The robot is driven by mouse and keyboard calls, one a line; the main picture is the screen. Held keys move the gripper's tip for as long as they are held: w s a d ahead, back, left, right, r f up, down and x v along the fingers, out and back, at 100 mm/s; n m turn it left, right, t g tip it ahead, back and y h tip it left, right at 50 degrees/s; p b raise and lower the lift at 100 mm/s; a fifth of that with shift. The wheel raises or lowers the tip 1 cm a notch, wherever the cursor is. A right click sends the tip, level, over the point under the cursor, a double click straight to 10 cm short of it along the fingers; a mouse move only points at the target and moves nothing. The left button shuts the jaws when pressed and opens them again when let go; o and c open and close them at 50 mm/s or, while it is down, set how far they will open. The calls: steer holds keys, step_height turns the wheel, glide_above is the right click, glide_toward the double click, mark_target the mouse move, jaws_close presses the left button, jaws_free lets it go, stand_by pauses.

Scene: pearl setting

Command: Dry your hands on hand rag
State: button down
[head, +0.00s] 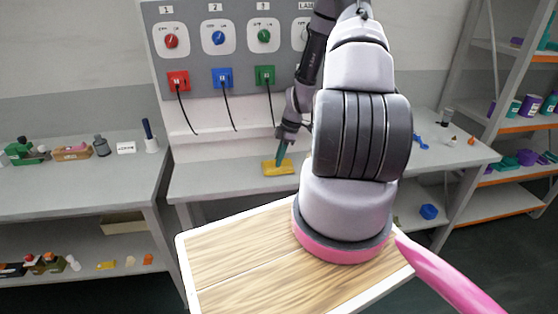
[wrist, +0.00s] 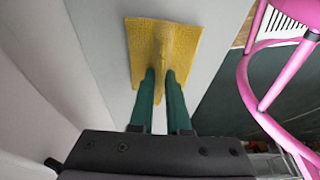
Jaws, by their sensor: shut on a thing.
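The hand rag (head: 277,168) is a small yellow cloth on the grey workbench under the switch panel in the head view. In the wrist view the rag (wrist: 184,50) spreads out ahead of the fingers, with a raised fold in its middle. My gripper (head: 281,153) points down at the rag; its green fingers (wrist: 160,76) are close together and shut on the fold. The cloth on both sides of the fold appears to lie on the bench surface. The exact pinch is partly hidden by the fingertips.
A grey panel (head: 232,90) with coloured switches, sockets and hanging black cables stands behind the workbench (head: 220,178). A left bench (head: 75,182) holds small items. Shelves with pots (head: 520,128) stand at the right. The bench around the rag is mostly clear.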

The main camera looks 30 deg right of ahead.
steer(key=shift+f, duration=0.35)
steer(key=shift+f, duration=0.1)
steer(key=c, duration=0.9)
jaws_free()
steer(key=shift+f, duration=0.1)
